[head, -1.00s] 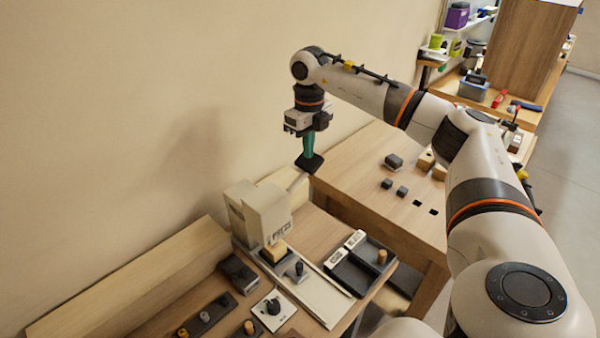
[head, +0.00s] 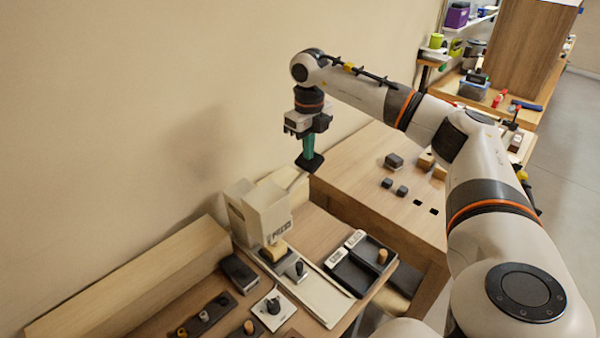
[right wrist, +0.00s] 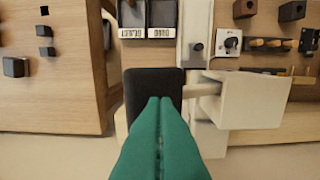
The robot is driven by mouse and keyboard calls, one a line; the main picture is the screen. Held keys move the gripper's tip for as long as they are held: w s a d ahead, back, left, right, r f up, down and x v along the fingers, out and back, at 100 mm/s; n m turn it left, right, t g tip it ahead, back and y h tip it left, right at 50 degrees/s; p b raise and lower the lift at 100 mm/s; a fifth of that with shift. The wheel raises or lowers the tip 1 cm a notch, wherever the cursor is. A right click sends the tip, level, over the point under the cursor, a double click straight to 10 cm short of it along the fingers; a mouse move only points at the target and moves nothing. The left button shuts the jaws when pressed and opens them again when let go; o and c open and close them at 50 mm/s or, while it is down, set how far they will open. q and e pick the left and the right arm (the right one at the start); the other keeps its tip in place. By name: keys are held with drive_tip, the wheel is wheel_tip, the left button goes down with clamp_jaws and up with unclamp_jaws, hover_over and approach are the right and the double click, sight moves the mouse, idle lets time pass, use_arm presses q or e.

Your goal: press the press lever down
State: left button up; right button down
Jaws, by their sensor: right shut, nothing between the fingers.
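The press (head: 262,212) is a cream block on the bench against the wall. It also shows in the right wrist view (right wrist: 245,100). Its lever is a pale rod (right wrist: 200,90) sticking out from the press's side, with a wide black pad (head: 309,164) at the end. The lever is raised, with the pad above the bench. My right gripper (head: 309,150) points down with its green fingers shut and empty, just over the pad. In the right wrist view, the fingertips (right wrist: 160,102) overlap the pad (right wrist: 152,82); whether they touch it I cannot tell. My left gripper is out of view.
A yellowish block (head: 274,252) sits under the press head. A black two-part tray (head: 345,275) lies right of the press. Dark fixtures (head: 205,315) stand at the front left. A second wooden table (head: 375,205) with small dark blocks stands to the right.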

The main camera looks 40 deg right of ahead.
sight(312, 163)
drive_tip(key=shift+f+b, duration=0.3)
drive_tip(key=shift+f, duration=0.45)
drive_tip(key=shift+d+f+b, duration=0.2)
drive_tip(key=shift+f+b, duration=0.05)
drive_tip(key=shift+f, duration=0.2)
drive_tip(key=shift+d+f+b, duration=0.2)
drive_tip(key=shift+f+b, duration=0.05)
drive_tip(key=shift+f, duration=0.3)
drive_tip(key=shift+d+f+b, duration=0.3)
drive_tip(key=shift+f+b, duration=0.25)
drive_tip(key=shift+f, duration=0.5)
drive_tip(key=shift+d+f+b, duration=0.25)
drive_tip(key=shift+f+b, duration=0.3)
drive_tip(key=shift+f, duration=0.45)
